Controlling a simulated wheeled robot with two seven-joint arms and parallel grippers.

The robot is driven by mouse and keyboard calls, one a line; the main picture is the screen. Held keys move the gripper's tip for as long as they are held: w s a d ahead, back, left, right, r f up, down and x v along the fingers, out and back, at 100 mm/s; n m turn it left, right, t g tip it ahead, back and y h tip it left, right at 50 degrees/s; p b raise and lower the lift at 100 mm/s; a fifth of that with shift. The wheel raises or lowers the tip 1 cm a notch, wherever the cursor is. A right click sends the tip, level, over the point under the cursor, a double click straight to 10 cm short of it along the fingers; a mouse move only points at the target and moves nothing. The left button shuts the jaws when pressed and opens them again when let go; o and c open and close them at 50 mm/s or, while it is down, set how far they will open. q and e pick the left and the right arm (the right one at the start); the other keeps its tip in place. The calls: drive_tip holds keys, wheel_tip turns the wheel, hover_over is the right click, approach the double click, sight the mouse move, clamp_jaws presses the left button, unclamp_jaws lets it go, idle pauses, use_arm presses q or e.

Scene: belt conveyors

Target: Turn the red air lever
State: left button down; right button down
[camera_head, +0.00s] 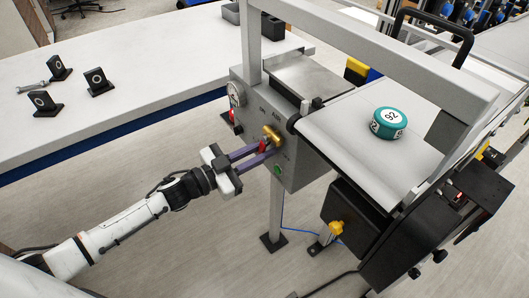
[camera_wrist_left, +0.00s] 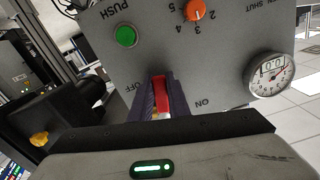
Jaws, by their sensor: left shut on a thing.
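The red air lever (camera_wrist_left: 161,95) sits between the purple fingers of my left gripper (camera_wrist_left: 160,100) in the left wrist view. The lever stands between the printed words OFF and ON on the grey control panel (camera_wrist_left: 205,75). In the head view the red lever (camera_head: 263,146) shows at the fingertips of my left gripper (camera_head: 262,148), beside a brass fitting (camera_head: 272,134). My left gripper is shut on the lever. The lever's lower part is hidden by the gripper body in the wrist view. My right gripper is not in view.
The panel has a green push button (camera_wrist_left: 126,37), an orange dial (camera_wrist_left: 195,10) and a pressure gauge (camera_wrist_left: 270,73). A teal round tin (camera_head: 389,123) sits on the conveyor belt (camera_head: 345,140). A white table (camera_head: 130,100) with black brackets stands at the left.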

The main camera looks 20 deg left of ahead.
sight(266, 121)
use_arm(q)
drive_tip(key=shift+w+a+r+m+b, duration=0.2)
drive_tip(key=shift+w+a+r+m, duration=0.45)
drive_tip(key=shift+m, duration=1.9)
drive_tip(key=shift+w+a+r+m+b, duration=0.3)
drive_tip(key=shift+r+m, duration=0.7)
drive_tip(key=shift+m, duration=1.6)
drive_tip(key=shift+w+a+r+m+b, duration=0.2)
drive_tip(key=shift+a+r+m, duration=0.55)
drive_tip(key=shift+m, duration=1.8)
drive_tip(key=shift+d+r, duration=0.15)
drive_tip(key=c, duration=1.7)
unclamp_jaws()
